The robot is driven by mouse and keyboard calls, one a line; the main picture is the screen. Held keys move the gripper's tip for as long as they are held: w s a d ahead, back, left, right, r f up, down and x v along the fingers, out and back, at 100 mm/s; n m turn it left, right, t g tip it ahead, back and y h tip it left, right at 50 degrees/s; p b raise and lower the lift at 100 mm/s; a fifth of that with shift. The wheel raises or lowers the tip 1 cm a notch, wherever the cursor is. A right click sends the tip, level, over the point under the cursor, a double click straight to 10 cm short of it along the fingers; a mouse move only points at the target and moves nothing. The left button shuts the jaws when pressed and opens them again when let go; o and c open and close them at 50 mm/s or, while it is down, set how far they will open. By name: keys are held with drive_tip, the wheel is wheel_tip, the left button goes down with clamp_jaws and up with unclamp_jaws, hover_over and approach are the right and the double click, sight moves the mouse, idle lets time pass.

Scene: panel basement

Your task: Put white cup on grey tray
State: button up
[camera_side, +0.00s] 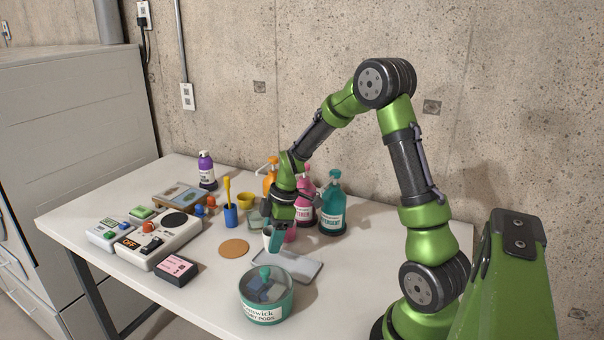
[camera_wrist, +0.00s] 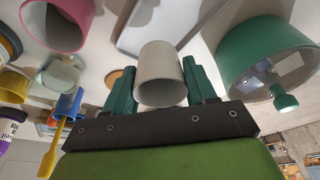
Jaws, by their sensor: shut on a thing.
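The white cup (camera_side: 267,234) is between the fingers of my gripper (camera_side: 276,240) in the side view, partly hidden by a finger. In the wrist view the white cup (camera_wrist: 160,75) sits between the two teal fingers of my gripper (camera_wrist: 161,82), which is shut on it. Its open rim faces the camera. The grey tray (camera_side: 300,267) lies flat on the table, just in front and to the right of the cup in the side view. Part of the grey tray (camera_wrist: 150,22) shows at the top of the wrist view. I cannot tell how high the cup is above the table.
A teal pod tub (camera_side: 267,300) stands in front of the tray. A pink cup (camera_wrist: 58,25) and teal bottle (camera_side: 332,205) are nearby. An orange-brown coaster (camera_side: 234,248) and blue cup with a yellow brush (camera_side: 231,214) lie left.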

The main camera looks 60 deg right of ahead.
drive_tip(key=shift+w+d, duration=0.1)
drive_tip(key=shift+w, duration=0.15)
drive_tip(key=shift+f, duration=1.75)
drive_tip(key=shift+f, duration=0.15)
drive_tip(key=o, duration=1)
drive_tip(key=shift+o, duration=0.2)
